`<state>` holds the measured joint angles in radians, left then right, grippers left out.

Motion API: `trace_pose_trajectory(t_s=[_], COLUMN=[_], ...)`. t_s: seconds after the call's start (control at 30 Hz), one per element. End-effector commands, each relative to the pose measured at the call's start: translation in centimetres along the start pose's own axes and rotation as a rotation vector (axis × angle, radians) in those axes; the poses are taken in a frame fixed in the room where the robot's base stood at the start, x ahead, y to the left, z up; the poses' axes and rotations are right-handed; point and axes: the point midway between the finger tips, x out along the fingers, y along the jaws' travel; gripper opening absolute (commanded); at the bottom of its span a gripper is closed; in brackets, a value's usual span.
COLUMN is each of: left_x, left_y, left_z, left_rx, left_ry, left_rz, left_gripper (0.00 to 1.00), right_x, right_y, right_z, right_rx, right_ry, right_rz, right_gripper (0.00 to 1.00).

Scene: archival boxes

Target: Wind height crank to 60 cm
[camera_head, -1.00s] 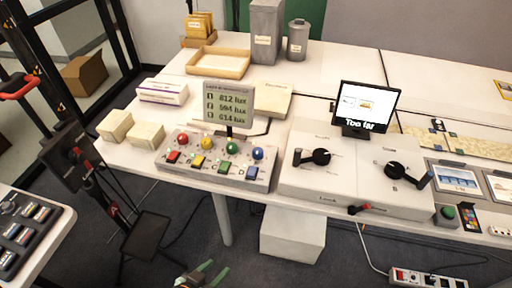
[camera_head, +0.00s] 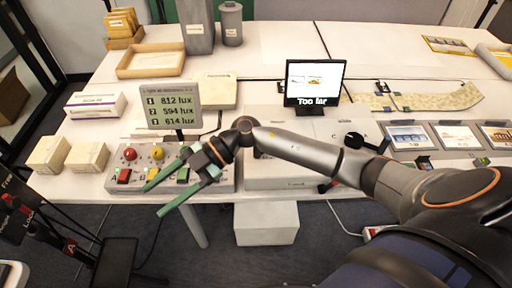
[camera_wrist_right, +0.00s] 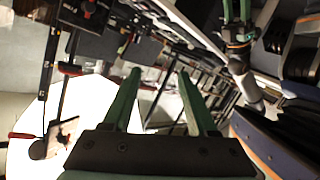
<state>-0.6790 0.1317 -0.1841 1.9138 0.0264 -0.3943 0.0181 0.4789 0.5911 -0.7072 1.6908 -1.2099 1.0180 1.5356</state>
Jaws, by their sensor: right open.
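My right gripper (camera_head: 155,200) is open and empty, its green fingers spread over the front of the button panel (camera_head: 225,183). It also shows in the right wrist view (camera_wrist_right: 158,85), with nothing between the fingers. A gripper with green fingers (camera_wrist_right: 237,18), apparently my left, shows in the right wrist view; its opening is unclear. A black stand unit (camera_head: 15,205) with labels and red parts is cut off at the left edge. A console (camera_head: 280,182) is partly behind my right arm; a black knob (camera_head: 353,140) shows on it. I cannot tell which part is the height crank.
A screen (camera_head: 313,82) reads "Too far". A lux display (camera_head: 170,105) stands behind the button panel.

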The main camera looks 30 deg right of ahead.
Motion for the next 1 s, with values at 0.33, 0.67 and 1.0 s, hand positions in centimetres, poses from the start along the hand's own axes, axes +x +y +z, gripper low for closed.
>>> trace_pose_trajectory(t_s=[0.33,0.67,1.0], left_x=[0.3,0.3,-0.1], left_y=[0.0,0.0,0.0], left_z=[0.3,0.3,-0.1], left_rx=[0.0,0.0,0.0], left_ry=[0.001,0.001,0.001], left_rz=[0.0,0.0,0.0], left_gripper=[0.5,0.5,0.5], right_x=[-18.9,-27.0,-25.3], right_y=[2.8,3.8,1.6], right_z=[8.6,8.9,14.6], right_rx=[0.309,0.489,0.489], right_ry=[-1.01,-1.331,-1.326], right_rz=[-0.207,-0.082,-0.086], right_gripper=[0.58,0.58,0.58])
